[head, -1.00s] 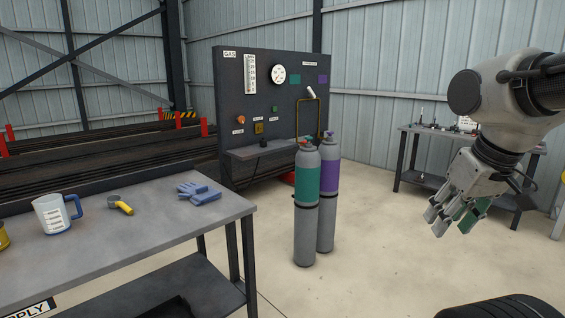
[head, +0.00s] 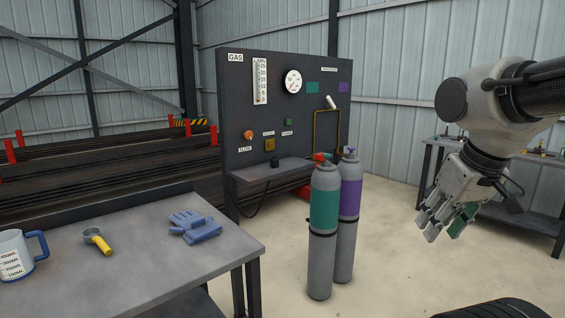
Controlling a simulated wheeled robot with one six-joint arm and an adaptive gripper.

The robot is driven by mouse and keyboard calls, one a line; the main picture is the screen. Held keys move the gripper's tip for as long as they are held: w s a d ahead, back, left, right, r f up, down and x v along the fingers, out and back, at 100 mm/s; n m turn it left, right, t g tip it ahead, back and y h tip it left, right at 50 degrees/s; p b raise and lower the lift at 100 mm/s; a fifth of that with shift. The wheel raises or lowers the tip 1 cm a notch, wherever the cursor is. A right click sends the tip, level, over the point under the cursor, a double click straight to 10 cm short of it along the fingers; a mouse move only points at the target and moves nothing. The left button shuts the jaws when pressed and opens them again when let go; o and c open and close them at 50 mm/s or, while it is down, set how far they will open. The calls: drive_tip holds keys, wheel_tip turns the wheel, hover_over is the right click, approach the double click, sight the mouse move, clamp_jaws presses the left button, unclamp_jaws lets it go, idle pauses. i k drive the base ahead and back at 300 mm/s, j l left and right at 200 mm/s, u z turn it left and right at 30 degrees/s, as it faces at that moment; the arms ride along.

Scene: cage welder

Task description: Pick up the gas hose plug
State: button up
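A small black piece (head: 275,161), which looks like the gas hose plug, sits on the shelf of the dark gas panel (head: 240,100). A thin dark hose (head: 256,206) hangs below that shelf. My gripper (head: 444,222) hangs at the right with its fingers pointing down, well apart from the panel and in front of a far table. A flat green piece (head: 462,220) shows at its fingers; I cannot tell whether it is held or part of the gripper. The finger opening is not clear from this side.
Two gas cylinders, one green-banded (head: 322,250) and one purple-banded (head: 347,235), stand before the panel's right side. A grey table (head: 140,265) at the left bears blue gloves (head: 195,226), a yellow-handled tool (head: 98,241) and a measuring jug (head: 15,258). Open floor lies right of the cylinders.

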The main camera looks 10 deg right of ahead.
sight(274, 161)
drive_tip(key=i+l+z, duration=0.3)
drive_tip(key=i, duration=0.25)
drive_tip(key=i+z, duration=0.3)
drive_tip(key=i, duration=0.25)
drive_tip(key=i+l+u, duration=0.1)
drive_tip(key=i+u, duration=0.25)
drive_tip(key=i+l+u, duration=0.55)
drive_tip(key=u, duration=0.3)
drive_tip(key=i+l+u, duration=0.45)
drive_tip(key=k+j, duration=0.05)
drive_tip(key=j, duration=0.05)
